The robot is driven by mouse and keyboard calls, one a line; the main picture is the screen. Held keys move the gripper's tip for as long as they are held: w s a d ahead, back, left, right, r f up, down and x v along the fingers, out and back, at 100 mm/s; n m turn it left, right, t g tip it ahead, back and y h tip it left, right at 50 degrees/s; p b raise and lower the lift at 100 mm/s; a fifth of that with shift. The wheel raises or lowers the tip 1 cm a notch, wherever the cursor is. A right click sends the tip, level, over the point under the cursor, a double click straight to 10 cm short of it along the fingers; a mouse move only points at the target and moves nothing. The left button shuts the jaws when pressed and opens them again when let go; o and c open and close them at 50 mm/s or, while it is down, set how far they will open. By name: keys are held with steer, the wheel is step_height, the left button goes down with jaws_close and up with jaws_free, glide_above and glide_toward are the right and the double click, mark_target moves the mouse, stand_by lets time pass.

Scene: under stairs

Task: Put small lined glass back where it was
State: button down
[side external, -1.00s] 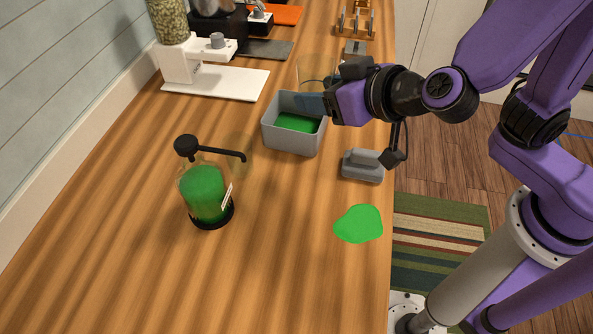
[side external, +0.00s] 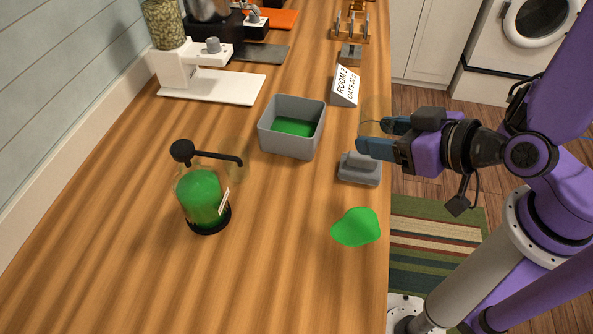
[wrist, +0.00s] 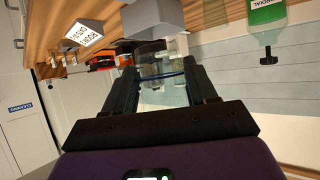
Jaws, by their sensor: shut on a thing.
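The small lined glass (wrist: 163,82) is clear, with a thin dark blue line around it. In the wrist view it sits between my two fingers, and my gripper (wrist: 163,92) is shut on it. In the side external view my gripper (side external: 380,134) is at the counter's right edge, above and just behind the grey handled block. There the glass (side external: 371,127) is very faint, with only part of its outline showing at the fingertips. I cannot tell exactly how high it is above the counter.
A grey bin (side external: 268,142) with green inside stands left of my gripper. A white sign (side external: 345,87) stands behind it. The grey block (side external: 359,170) is close below my fingers. A green puddle (side external: 356,228) and a green pump bottle (side external: 203,200) are nearer. The front counter is clear.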

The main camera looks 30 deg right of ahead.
steer(key=w+a+f, duration=0.4)
steer(key=w+a, duration=0.1)
steer(key=w, duration=0.2)
glide_above(300, 183)
steer(key=shift+f, duration=4.35)
steer(key=shift+f, duration=0.1)
steer(key=shift+c, duration=1.6)
jaws_free()
steer(key=v, duration=1.2)
